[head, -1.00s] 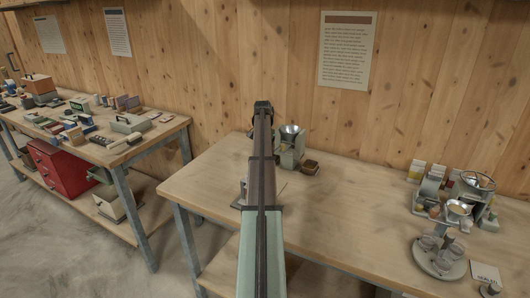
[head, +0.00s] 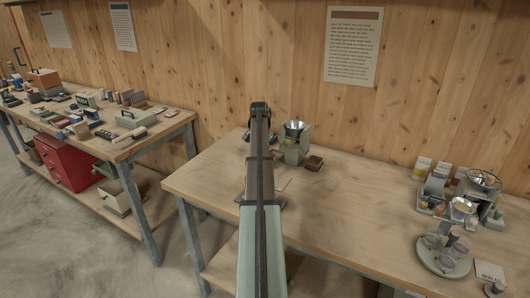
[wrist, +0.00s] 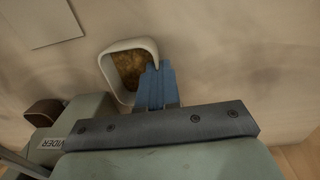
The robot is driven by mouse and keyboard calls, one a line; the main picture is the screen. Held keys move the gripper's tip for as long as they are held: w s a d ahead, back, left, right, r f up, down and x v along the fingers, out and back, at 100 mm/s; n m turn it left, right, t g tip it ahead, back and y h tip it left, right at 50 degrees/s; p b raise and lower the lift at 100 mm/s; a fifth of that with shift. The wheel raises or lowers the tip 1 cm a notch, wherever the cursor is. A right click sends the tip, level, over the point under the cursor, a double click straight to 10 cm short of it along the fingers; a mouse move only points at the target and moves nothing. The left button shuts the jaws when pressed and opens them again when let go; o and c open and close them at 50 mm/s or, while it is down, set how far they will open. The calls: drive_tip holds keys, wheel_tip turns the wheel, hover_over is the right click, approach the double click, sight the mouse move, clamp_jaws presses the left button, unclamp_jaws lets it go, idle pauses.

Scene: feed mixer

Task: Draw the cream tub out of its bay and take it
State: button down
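The cream tub (wrist: 103,62) shows in the wrist view as a pale, rounded rim around brown, grainy contents. It appears tilted towards the camera. My gripper (wrist: 156,70) has blue fingers close together at the tub's lower right rim. They look shut on the tub's wall, though the contact is partly hidden. A green block with a label ending in "VIDER" (wrist: 75,137) lies to the lower left of the tub. In the head view my arm runs up the middle and hides the gripper and tub.
A green machine with a metal funnel (head: 294,128) stands at the back of the table (head: 350,215), with a small brown box (head: 314,163) beside it. Jars and a round tray (head: 440,262) stand at the right. The table's middle is largely clear.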

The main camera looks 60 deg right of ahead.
drive_tip(key=shift+a, duration=1.45)
drive_tip(key=c, duration=1.3)
unclamp_jaws()
drive_tip(key=r, duration=1.3)
drive_tip(key=shift+w+r, duration=0.4)
